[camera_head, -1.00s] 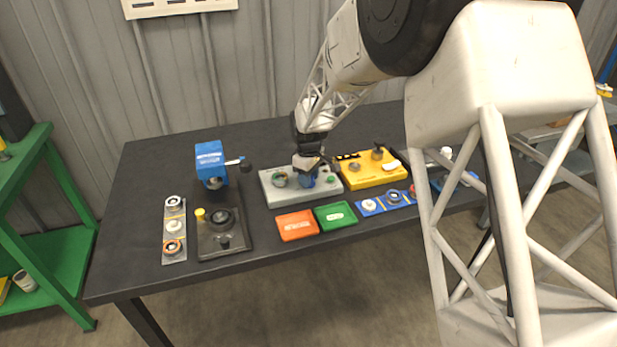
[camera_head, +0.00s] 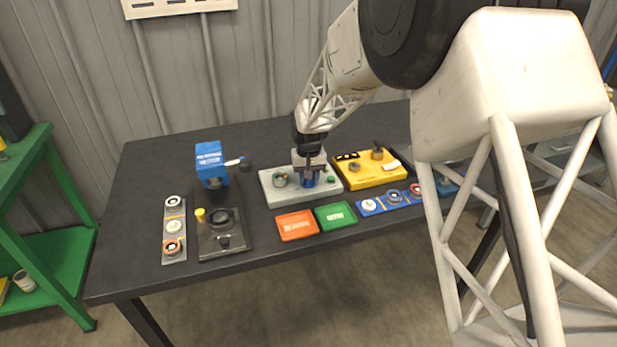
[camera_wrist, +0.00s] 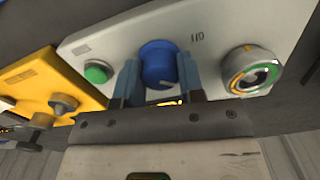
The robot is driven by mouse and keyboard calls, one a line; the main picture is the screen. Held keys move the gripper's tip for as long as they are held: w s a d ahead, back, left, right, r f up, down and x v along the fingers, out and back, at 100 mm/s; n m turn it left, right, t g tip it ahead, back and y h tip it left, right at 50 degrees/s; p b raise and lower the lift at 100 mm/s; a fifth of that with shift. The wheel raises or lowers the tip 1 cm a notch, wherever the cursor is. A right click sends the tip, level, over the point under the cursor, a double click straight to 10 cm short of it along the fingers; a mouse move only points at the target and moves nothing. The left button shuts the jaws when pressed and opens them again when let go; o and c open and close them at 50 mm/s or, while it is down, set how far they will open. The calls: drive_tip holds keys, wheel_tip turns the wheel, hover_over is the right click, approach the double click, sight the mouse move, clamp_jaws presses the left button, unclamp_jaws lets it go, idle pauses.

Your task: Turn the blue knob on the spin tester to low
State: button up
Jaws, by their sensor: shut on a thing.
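The spin tester is a light grey box (camera_head: 338,189) in the middle of the table in the head view; its grey panel (camera_wrist: 205,22) fills the top of the wrist view. The blue knob (camera_wrist: 158,62) stands on the panel between a green button (camera_wrist: 97,72) and a round dial with a green and orange ring (camera_wrist: 250,72). A pale pointer line shows near the knob's lower edge. My gripper (camera_wrist: 160,82) is shut on the blue knob, one finger on each side. In the head view my gripper (camera_head: 309,170) comes down on the knob from above, largely hiding it.
A yellow box (camera_head: 372,178) stands close on the right of the tester. Orange (camera_head: 297,226) and green (camera_head: 336,215) trays lie in front, with a blue strip of parts (camera_head: 382,204) beside them. A blue-headed press (camera_head: 210,160) stands to the left. The table's back left is clear.

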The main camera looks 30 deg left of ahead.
drive_tip(key=shift+m, duration=1.6)
drive_tip(key=o, duration=0.9)
drive_tip(key=shift+r, duration=0.1)
drive_tip(key=shift+r, duration=3.8)
